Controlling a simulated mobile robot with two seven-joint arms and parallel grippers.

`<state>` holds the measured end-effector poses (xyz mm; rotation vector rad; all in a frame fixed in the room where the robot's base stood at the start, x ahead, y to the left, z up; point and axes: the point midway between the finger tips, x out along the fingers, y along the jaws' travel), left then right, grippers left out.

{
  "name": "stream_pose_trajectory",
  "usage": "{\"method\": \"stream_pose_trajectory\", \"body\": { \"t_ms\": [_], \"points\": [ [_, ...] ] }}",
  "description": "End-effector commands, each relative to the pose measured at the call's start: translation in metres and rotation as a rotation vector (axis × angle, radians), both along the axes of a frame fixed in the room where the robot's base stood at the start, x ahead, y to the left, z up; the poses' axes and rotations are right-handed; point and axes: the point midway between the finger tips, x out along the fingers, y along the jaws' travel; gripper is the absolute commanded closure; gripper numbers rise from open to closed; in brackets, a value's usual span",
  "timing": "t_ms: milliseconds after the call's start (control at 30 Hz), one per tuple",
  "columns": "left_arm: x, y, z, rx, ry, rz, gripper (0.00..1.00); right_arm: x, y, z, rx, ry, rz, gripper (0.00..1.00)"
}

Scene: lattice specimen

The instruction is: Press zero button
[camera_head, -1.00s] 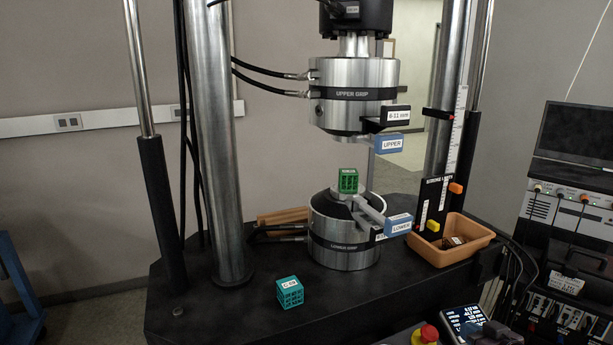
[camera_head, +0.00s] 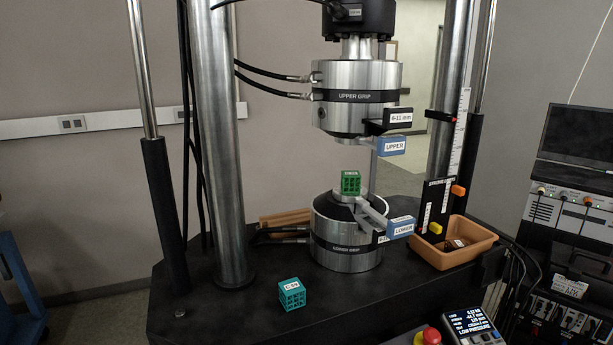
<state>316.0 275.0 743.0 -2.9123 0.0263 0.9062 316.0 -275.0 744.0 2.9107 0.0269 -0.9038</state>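A small control panel with a lit display (camera_head: 467,321) stands at the bottom right edge of the view. Its screen shows several lines of readings, and the bottom line looks like "LOW PRESSURE". A red mushroom button (camera_head: 431,336) on a yellow base sits just left of it, cut by the frame's lower edge. I cannot make out a button marked zero; the lower part of the panel is cut off. Neither my left nor my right gripper is in view.
The testing machine has an upper grip (camera_head: 357,96) and a lower grip (camera_head: 346,244). A green lattice cube (camera_head: 350,183) is on the lower grip. A teal cube (camera_head: 292,295) lies on the black base (camera_head: 225,318). An orange tray (camera_head: 450,257) stands right of the lower grip.

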Motion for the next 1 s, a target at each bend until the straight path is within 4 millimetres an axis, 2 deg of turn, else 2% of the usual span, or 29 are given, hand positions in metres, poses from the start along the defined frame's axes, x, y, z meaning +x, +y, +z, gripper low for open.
{"method": "stream_pose_trajectory", "body": {
  "t_ms": [100,500,1000],
  "points": [
    [0.0004,0.0,0.0004,0.0,-0.001,0.0,0.38,0.0004,-0.0001,0.0,0.0,0.0,0.0,1.0],
    [0.0015,0.0002,0.0011,0.002,-0.003,-0.001,1.0,0.0007,0.0,0.0,0.001,0.0,0.001,1.0],
    [0.0015,0.0005,0.0011,0.002,-0.003,-0.003,1.0,0.001,0.0003,-0.0002,0.001,0.0,0.001,1.0]
  ]
}}
